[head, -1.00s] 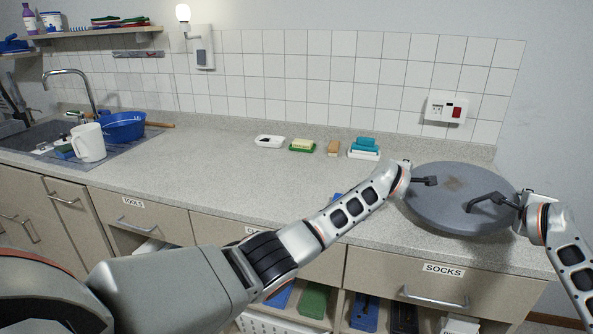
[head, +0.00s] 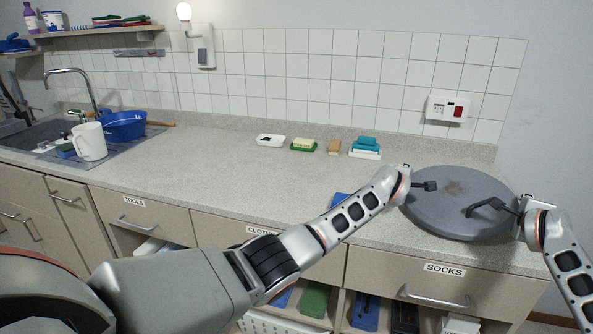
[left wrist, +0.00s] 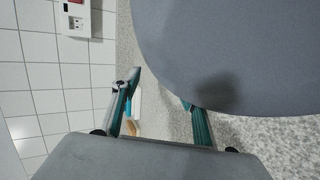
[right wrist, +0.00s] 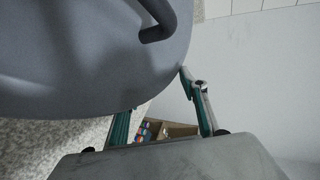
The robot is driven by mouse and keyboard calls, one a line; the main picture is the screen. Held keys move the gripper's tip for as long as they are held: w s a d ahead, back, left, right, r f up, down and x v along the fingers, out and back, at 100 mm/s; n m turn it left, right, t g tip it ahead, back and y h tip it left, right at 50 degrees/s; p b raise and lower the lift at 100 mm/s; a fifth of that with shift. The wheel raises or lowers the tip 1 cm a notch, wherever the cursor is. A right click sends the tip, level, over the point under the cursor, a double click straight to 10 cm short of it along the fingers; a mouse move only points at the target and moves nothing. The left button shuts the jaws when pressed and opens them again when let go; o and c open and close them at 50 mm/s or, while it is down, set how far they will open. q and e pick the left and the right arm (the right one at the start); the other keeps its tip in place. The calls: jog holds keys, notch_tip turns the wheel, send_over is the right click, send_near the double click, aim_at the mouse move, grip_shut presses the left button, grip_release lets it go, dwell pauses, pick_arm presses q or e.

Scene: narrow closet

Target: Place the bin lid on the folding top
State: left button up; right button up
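The bin lid is a large round grey disc (head: 445,215) with a brown smudge, at the right end of the counter in the head view. A dark bent handle (right wrist: 168,25) shows on it in the right wrist view. My left gripper (left wrist: 160,90) is at the lid's left edge; its fingers are apart, one close to the rim. My right gripper (right wrist: 155,95) is at the right edge, fingers apart, one partly behind the rim. Whether the fingers touch the lid, or the lid rests on the counter, I cannot tell. I cannot pick out a separate folding top.
The speckled counter (head: 230,170) is clear in the middle. Soap dishes and sponges (head: 365,148) stand along its back. A white jug (head: 90,142) and blue basin (head: 123,126) are by the sink.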

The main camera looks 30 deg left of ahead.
pick_arm(q)
jog(key=shift+d+r, duration=0.15)
jog(key=shift+d, duration=0.15)
pick_arm(e)
jog(key=shift+a, duration=0.35)
pick_arm(q)
jog(key=shift+a, duration=1.7)
pick_arm(e)
jog(key=shift+d, duration=1.65)
pick_arm(q)
jog(key=o, duration=0.5)
jog(key=shift+a, duration=0.15)
pick_arm(e)
jog(key=shift+d, duration=0.2)
pick_arm(q)
jog(key=shift+a, duration=0.1)
pick_arm(e)
jog(key=shift+d, duration=0.15)
pick_arm(q)
jog(key=shift+a+f, duration=0.1)
jog(key=shift+f, duration=0.1)
pick_arm(e)
jog(key=o, duration=0.5)
pick_arm(q)
jog(key=shift+s+r, duration=0.1)
jog(key=shift+s, duration=0.05)
